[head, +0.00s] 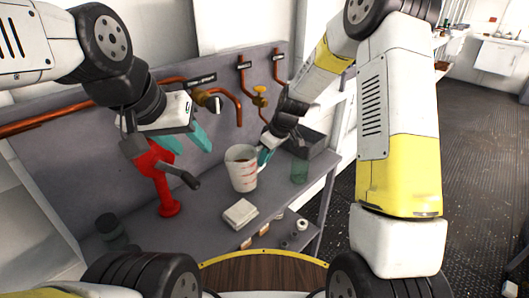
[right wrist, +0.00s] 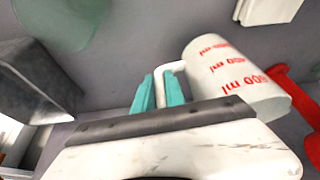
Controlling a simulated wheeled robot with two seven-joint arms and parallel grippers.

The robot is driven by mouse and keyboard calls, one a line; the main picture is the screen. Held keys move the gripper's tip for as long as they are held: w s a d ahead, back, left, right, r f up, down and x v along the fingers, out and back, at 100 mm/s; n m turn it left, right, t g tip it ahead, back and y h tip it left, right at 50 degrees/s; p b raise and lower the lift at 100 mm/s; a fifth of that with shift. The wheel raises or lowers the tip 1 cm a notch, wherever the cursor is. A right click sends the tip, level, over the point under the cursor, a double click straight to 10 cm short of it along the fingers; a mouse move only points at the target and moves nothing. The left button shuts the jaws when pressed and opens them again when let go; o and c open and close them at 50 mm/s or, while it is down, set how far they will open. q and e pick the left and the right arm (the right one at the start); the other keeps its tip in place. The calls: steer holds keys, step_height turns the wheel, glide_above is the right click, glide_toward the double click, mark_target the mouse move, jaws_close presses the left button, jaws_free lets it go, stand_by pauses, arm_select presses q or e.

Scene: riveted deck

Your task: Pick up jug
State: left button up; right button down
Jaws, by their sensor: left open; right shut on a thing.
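The jug (head: 242,170) is a white measuring jug with red markings on the grey bench, in the middle of the head view. It also shows in the right wrist view (right wrist: 232,80), with its handle toward my gripper. My right gripper (head: 264,156) has its teal fingers shut on the jug's handle; in the right wrist view the fingers (right wrist: 160,90) sit on both sides of the handle. I cannot tell whether the jug touches the bench. My left gripper (head: 187,143) is open and empty, above the bench beside the red stand.
A red stand (head: 160,180) with a dark handle is left of the jug. White blocks (head: 240,214) lie in front. A green translucent cup (head: 299,170) and a dark bin (head: 305,145) are to the right. Copper pipes (head: 225,97) run along the back panel.

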steer(key=shift+r, duration=0.55)
steer(key=s+d+r, duration=0.1)
steer(key=s+d, duration=0.1)
steer(key=s, duration=1.3)
steer(key=shift+s+r, duration=0.2)
steer(key=shift+s, duration=0.2)
steer(key=c, duration=2)
jaws_free()
jaws_close()
steer(key=shift+s, duration=0.1)
